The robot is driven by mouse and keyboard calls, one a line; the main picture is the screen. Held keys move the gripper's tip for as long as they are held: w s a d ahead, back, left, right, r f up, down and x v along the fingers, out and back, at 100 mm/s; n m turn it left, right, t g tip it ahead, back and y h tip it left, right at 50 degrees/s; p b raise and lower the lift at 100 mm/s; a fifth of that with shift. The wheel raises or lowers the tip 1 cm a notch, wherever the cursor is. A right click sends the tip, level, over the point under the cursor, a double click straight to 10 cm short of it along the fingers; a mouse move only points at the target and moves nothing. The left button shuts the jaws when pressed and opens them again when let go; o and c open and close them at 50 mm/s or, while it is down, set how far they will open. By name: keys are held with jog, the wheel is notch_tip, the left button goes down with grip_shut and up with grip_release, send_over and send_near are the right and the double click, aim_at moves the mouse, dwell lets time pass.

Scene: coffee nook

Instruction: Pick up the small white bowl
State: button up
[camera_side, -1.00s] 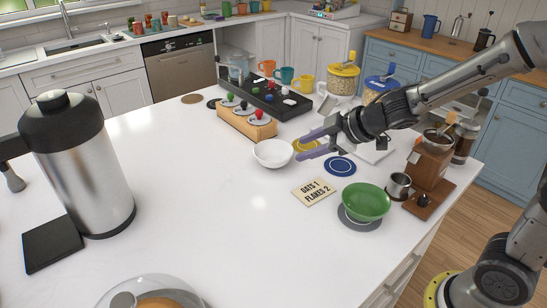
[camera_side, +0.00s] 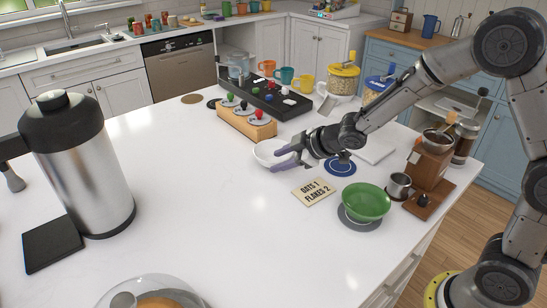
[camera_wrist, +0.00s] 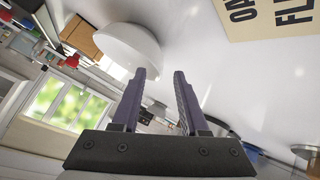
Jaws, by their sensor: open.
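The small white bowl (camera_side: 264,152) stands upright on the white counter in the side view, in front of the wooden rack. My gripper (camera_side: 280,158), with purple fingers, is at the bowl's right side and hides part of it. In the wrist view the bowl (camera_wrist: 125,47) is at the upper left, beyond the left fingertip. My gripper (camera_wrist: 162,75) is open there with nothing between the fingers. I cannot tell whether a finger touches the bowl.
A wooden rack (camera_side: 246,125) with coloured knobs is behind the bowl. A card (camera_side: 314,191) reading "OATS 1 FLAKES 2", a blue disc (camera_side: 340,167) and a green bowl (camera_side: 366,201) are to the right. The counter (camera_side: 200,215) left and front of the bowl is clear.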

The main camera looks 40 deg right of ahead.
jog(key=shift+x, duration=1.5)
jog(key=shift+d+f, duration=0.1)
jog(key=shift+d, duration=0.05)
grip_shut()
jog(key=shift+s, duration=0.1)
